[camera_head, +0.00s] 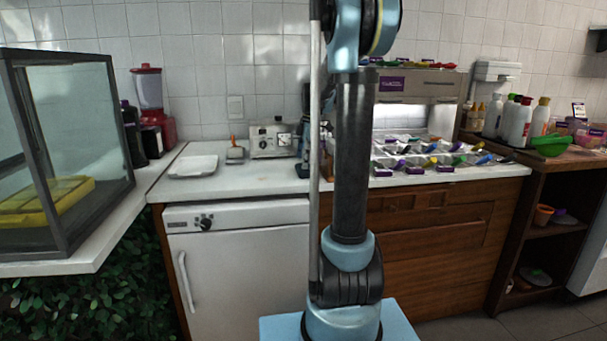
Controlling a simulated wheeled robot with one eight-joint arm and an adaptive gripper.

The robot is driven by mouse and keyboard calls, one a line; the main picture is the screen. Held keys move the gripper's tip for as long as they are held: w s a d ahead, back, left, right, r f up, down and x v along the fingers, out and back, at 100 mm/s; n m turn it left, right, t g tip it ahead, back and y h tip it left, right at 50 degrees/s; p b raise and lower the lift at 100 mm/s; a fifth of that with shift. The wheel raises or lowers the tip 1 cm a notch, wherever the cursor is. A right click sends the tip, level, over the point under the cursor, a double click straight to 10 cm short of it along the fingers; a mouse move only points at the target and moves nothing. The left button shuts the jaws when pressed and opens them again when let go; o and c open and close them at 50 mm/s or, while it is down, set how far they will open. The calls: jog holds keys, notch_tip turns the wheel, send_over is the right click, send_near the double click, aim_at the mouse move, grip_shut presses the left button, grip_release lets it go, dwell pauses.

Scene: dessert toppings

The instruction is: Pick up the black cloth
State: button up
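I cannot make out a black cloth in the head view. My arm (352,150) rises through the middle of the picture and leaves it at the top. I cannot make out my gripper, so its state does not show. The arm hides part of the counter behind it. A dark and blue upright thing (303,150) shows just left of the arm, and I cannot tell what it is.
A white counter (240,183) carries a white tray (194,166), a small appliance (271,141) and a toppings station with several compartments (430,155). A red blender (149,100) and a glass case (70,150) stand left. Bottles (518,120) and a green bowl (551,146) stand right.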

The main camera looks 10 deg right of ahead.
jog(key=shift+a+f, duration=0.1)
jog(key=shift+f, duration=0.55)
jog(key=shift+c, duration=0.2)
jog(key=c, duration=1)
notch_tip(320, 180, up, 10)
